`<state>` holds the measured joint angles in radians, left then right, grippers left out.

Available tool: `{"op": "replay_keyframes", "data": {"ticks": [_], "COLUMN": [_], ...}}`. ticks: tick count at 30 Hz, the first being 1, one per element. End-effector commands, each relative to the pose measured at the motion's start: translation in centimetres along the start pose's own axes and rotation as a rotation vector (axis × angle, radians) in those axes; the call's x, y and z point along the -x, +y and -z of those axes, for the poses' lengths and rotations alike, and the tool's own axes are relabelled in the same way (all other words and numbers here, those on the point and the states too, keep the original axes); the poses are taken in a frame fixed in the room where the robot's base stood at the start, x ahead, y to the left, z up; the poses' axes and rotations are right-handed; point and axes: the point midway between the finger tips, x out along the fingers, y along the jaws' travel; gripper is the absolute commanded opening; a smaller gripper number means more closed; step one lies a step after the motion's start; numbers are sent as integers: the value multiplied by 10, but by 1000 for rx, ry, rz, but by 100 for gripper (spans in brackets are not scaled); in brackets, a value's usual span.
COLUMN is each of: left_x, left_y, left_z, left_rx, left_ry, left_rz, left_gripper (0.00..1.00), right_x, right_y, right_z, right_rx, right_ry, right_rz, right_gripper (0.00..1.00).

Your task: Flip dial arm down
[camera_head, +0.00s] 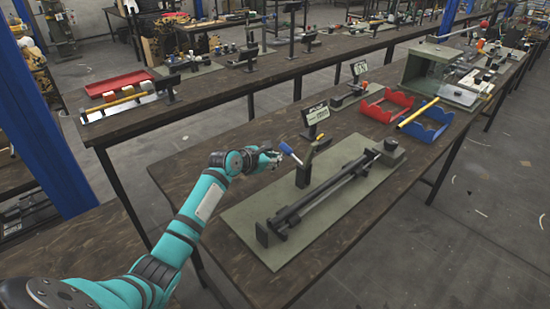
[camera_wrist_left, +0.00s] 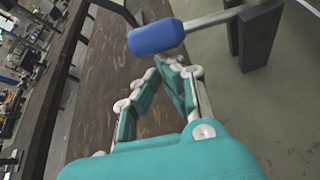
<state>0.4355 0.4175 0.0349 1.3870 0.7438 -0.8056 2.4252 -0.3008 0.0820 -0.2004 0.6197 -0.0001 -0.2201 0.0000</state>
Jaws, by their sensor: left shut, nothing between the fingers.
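The dial arm shows as a lever with a blue handle (camera_head: 286,148) on a dark post (camera_head: 302,174) in the head view. The lever slants up to the left from the post. In the left wrist view the blue handle (camera_wrist_left: 156,37) and its grey rod (camera_wrist_left: 210,20) lie just beyond my fingertips. My left gripper (camera_head: 277,157) is at the handle's left end in the head view; it also shows in the left wrist view (camera_wrist_left: 160,72). Its fingertips are together and empty. I cannot tell whether they touch the handle. My right gripper is out of view.
The post stands on a green mat (camera_head: 240,215) with a long black rail fixture (camera_head: 325,195). A small display (camera_head: 315,113) stands behind the lever. Red (camera_head: 385,105) and blue (camera_head: 425,125) racks and a yellow rod (camera_head: 418,112) lie farther back. The table's left part is clear.

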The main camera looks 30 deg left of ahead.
Motion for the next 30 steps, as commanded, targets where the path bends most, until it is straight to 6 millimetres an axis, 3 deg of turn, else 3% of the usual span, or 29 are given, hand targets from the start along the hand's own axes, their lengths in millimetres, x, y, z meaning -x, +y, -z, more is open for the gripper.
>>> {"op": "replay_keyframes", "data": {"ticks": [20, 30], "left_x": [7, 18], "left_y": [3, 6], "left_z": [-14, -35], "left_rx": [-106, -269], "left_ry": [-1, -1], "left_rz": [-57, -145], "left_gripper": [0, 0], "right_x": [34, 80], "right_y": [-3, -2], "right_z": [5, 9], "right_rx": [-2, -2], "right_ry": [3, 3], "right_rz": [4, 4], "right_gripper": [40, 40]}}
